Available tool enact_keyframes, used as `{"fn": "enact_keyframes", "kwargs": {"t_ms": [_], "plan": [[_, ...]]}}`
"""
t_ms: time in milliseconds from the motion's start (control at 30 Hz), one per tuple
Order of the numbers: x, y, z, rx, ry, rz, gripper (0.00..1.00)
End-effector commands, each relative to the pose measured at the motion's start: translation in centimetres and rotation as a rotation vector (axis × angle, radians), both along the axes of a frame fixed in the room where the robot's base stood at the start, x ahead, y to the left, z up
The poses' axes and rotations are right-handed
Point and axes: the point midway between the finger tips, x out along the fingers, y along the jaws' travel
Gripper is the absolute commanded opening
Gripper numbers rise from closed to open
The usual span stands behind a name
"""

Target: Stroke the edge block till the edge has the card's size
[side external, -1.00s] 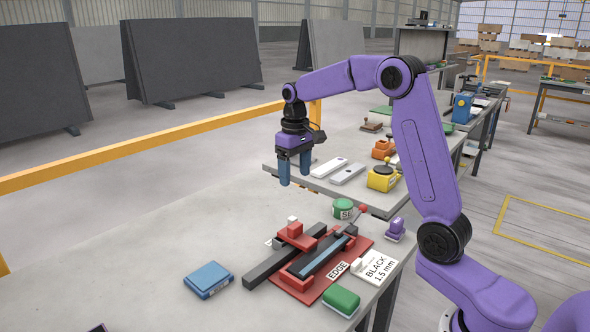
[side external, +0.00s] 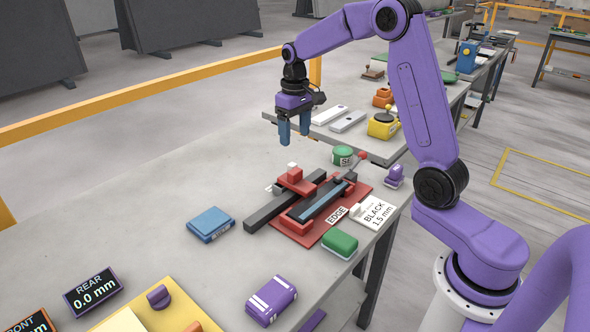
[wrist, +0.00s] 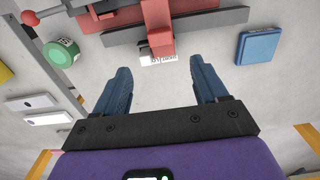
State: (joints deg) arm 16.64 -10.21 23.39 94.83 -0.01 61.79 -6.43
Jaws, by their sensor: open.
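A red base plate labelled EDGE (side external: 352,203) carries a dark stone bar (side external: 262,216) and a blue-grey strip with a red-knobbed lever. I cannot tell for certain which part is the edge block. The white card (side external: 372,216) reads BLACK 1.5 mm. The REAR display (side external: 92,292) reads 0.0 mm; the FRONT display (side external: 32,325) is cut off. My gripper (side external: 294,139) is open and empty above the bench, beyond the red block.
A blue block (side external: 211,224) lies left of the plate, a green block (side external: 340,243) and a purple striped block (side external: 271,300) in front. A green tin (side external: 343,155) and a purple stamp-like piece (side external: 395,176) stand behind.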

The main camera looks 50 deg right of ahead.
Motion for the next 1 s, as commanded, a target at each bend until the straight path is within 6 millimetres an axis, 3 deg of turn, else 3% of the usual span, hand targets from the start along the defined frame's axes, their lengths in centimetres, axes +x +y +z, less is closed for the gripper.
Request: {"fn": "enact_keyframes", "kwargs": {"t_ms": [300, 600, 800, 1000], "plan": [[-0.1, 0.0, -6.2, 0.001, 0.006, 0.000, 0.72], [-0.1, 0.0, -11.1, 0.000, 0.003, 0.000, 0.72], [-0.1, 0.0, -12.7, 0.000, 0.001, 0.000, 0.72], [0.0, 0.0, -13.0, 0.000, -0.001, 0.000, 0.72]]}}
